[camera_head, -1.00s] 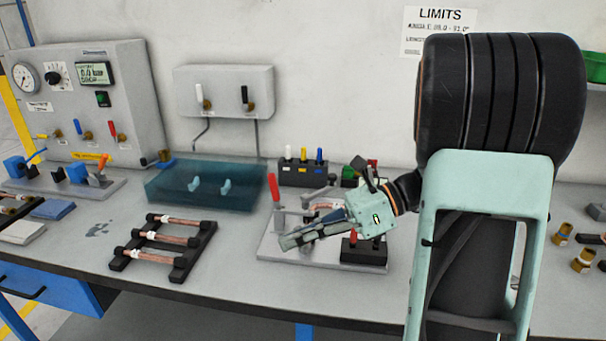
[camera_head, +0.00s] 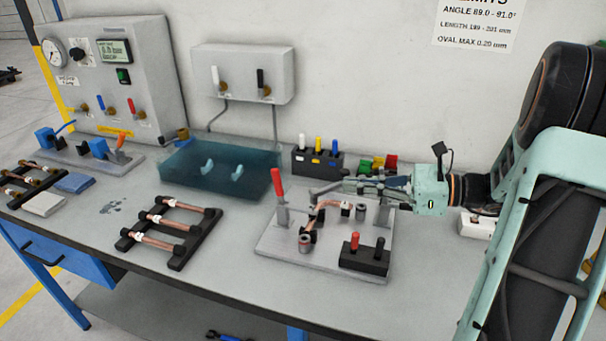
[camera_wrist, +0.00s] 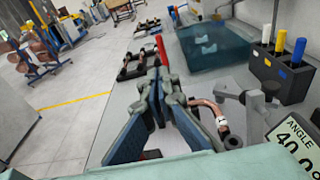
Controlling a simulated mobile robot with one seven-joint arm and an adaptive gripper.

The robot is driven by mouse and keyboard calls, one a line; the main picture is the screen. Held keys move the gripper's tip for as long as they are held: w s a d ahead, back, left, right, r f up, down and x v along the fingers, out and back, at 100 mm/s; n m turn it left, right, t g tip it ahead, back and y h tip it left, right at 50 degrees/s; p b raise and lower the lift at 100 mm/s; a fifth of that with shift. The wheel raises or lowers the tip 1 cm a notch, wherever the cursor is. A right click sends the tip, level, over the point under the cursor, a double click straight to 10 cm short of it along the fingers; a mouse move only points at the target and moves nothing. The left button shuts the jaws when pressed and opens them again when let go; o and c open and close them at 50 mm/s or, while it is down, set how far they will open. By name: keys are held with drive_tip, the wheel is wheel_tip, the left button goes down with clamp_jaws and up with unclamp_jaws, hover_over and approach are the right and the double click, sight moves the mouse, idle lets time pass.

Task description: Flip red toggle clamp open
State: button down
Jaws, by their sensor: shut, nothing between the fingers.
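The toggle clamp's red handle (camera_head: 276,182) stands upright at the left of the grey fixture plate (camera_head: 275,243). A bent copper tube (camera_head: 328,206) lies in the fixture beside it. My gripper (camera_head: 352,184) reaches in from the right, above the back of the plate, with its fingers pointing left toward the clamp. The fingers are shut and empty, apart from the red handle. In the wrist view the red handle (camera_wrist: 161,50) shows just beyond the fingertips (camera_wrist: 164,74). The fingers hide the clamp's base there.
A black block with red and black knobs (camera_head: 365,258) sits at the plate's front right. A black holder with coloured handles (camera_head: 318,162) stands behind. A teal translucent bin (camera_head: 215,172) and a rack of copper tubes (camera_head: 168,233) lie to the left.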

sight(280, 178)
drive_tip(key=shift+w+d, duration=0.1)
drive_tip(key=shift+d, duration=0.05)
drive_tip(key=x, duration=1.4)
drive_tip(key=shift+r, duration=0.1)
drive_tip(key=shift+w+r+p, duration=0.1)
drive_tip(key=shift+r+p, duration=0.05)
drive_tip(key=shift+p, duration=0.3)
drive_tip(key=shift+r+p, duration=0.1)
drive_tip(key=shift+p, duration=0.2)
drive_tip(key=shift+a+h, duration=0.25)
drive_tip(key=shift+h, duration=0.05)
